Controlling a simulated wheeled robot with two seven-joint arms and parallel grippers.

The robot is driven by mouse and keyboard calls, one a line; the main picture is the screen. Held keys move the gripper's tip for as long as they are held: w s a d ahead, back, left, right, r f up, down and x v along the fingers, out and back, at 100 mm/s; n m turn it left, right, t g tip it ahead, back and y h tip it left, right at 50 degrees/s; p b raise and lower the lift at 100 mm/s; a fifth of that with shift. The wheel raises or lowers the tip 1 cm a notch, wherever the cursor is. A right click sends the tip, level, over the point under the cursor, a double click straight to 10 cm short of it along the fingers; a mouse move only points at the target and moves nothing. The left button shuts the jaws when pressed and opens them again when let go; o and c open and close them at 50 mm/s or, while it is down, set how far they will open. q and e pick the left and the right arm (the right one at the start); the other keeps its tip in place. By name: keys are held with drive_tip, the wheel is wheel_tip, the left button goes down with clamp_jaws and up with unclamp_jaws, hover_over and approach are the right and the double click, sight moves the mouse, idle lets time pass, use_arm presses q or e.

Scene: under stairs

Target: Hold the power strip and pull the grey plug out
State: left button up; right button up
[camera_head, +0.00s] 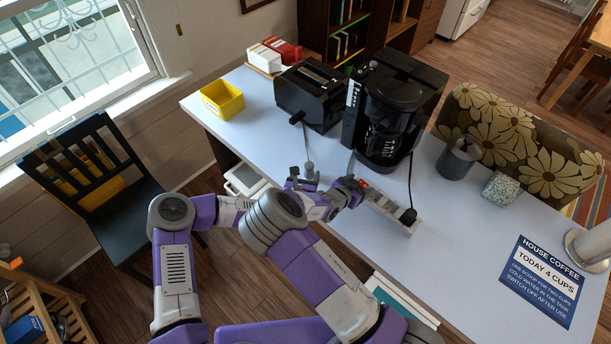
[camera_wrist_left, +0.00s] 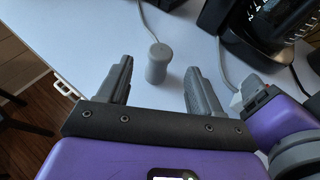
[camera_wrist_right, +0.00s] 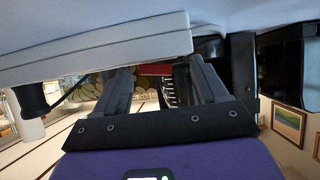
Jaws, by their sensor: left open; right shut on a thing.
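The white power strip (camera_head: 395,208) lies on the pale tabletop, with a red switch near its left end and a black plug (camera_head: 409,216) at its right end. My right gripper (camera_head: 352,188) is shut on the strip's left end. In the right wrist view the strip (camera_wrist_right: 100,50) is a pale bar across the fingers. The grey plug (camera_head: 310,170) stands upright on the table, apart from the strip, its cord leading up towards the toaster. In the left wrist view the grey plug (camera_wrist_left: 157,65) shows just beyond the spread fingers of my open, empty left gripper (camera_wrist_left: 158,80).
A black toaster (camera_head: 310,95) and a coffee maker (camera_head: 395,110) stand behind the strip. A grey canister (camera_head: 458,158), a speckled block (camera_head: 500,188) and a blue sign (camera_head: 542,280) are to the right. A yellow box (camera_head: 222,99) sits at the far left. The table's front edge is close to both grippers.

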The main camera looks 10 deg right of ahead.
drive_tip(key=o, duration=1.4)
